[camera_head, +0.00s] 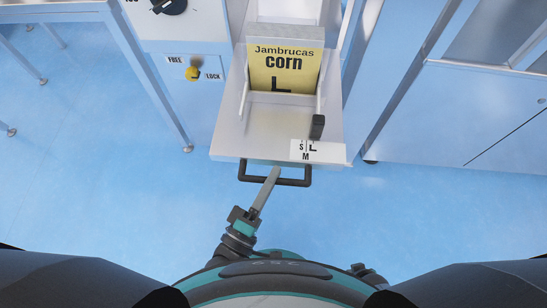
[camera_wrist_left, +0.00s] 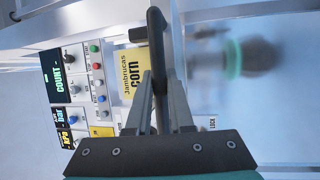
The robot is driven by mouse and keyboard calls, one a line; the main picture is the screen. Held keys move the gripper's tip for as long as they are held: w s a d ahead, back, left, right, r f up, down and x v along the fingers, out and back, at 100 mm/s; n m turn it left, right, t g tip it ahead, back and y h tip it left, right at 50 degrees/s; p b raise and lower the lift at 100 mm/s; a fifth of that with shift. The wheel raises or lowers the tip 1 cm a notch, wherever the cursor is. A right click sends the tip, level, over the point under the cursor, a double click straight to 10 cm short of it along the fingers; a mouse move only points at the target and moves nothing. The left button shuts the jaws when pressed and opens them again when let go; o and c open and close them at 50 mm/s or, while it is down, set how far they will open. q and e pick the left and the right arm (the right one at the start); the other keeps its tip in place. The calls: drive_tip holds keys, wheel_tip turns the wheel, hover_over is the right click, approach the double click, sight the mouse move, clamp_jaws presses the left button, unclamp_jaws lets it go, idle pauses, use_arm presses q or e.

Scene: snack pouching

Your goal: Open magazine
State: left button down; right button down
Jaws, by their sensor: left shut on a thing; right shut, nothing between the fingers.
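The magazine (camera_head: 228,138) is a light metal drawer-like tray standing out from the machine front. A yellow "Jambrucas corn" pouch (camera_head: 284,68) stands in it, and also shows in the left wrist view (camera_wrist_left: 132,80). A black bar handle (camera_head: 297,182) is on the tray's front edge; it shows in the left wrist view too (camera_wrist_left: 156,32). My left gripper (camera_head: 274,172) reaches up from below and is shut on the handle, its fingers on either side of the bar in the left wrist view (camera_wrist_left: 160,82). My right gripper is not in view.
A yellow knob (camera_head: 192,73) sits between FREE and LOCK labels, left of the magazine. A black block (camera_head: 317,126) and a size label (camera_head: 306,150) are on the tray's right. Metal frames flank both sides. The blue floor (camera_head: 130,215) in front is clear.

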use_arm(q)
drive_tip(key=shift+s+a, duration=0.1)
drive_tip(key=shift+s, duration=0.8)
use_arm(e)
drive_tip(key=shift+s+r, duration=0.1)
drive_tip(key=shift+s, duration=0.1)
use_arm(q)
drive_tip(key=c, duration=0.8)
unclamp_jaws()
